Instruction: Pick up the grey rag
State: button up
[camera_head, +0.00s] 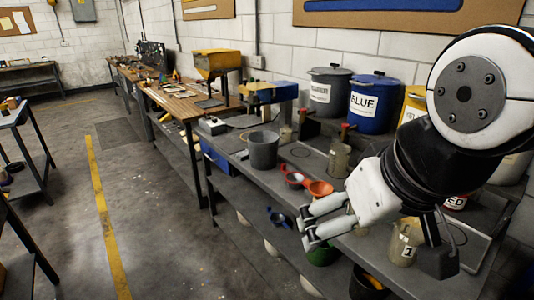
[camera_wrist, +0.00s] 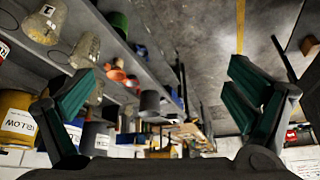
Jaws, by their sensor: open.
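I cannot make out a grey rag in either view. My gripper (camera_head: 308,228) is over the front edge of the grey workbench (camera_head: 232,141) in the head view, its fingers pointing left. In the wrist view my gripper (camera_wrist: 163,75) is open, with wide-apart green-lined fingers and nothing between them. The wrist picture is turned over, so the bench hangs at its left. My arm hides part of the bench's right end.
On the bench stand a grey bucket (camera_head: 263,150), an orange funnel (camera_head: 319,188), a blue drum (camera_head: 374,103) and a metal cup (camera_head: 405,243). A lower shelf holds several more containers. The floor (camera_head: 165,225) with its yellow line (camera_head: 103,218) is clear to the left.

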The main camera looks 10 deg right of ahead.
aim_at(244, 155)
jog(key=i+j+z, duration=0.15)
jog(key=z, duration=0.8)
jog(key=i+j+z, duration=0.25)
jog(key=j, duration=0.2)
jog(key=i+j+z, duration=0.2)
jog(key=j, duration=0.25)
jog(key=j+z, duration=0.25)
jog(key=j, duration=0.2)
jog(key=j+z, duration=0.25)
jog(key=j, duration=0.25)
jog(key=i+j, duration=0.1)
jog(key=j, duration=1.15)
jog(key=i+j, duration=0.15)
jog(key=j, duration=0.5)
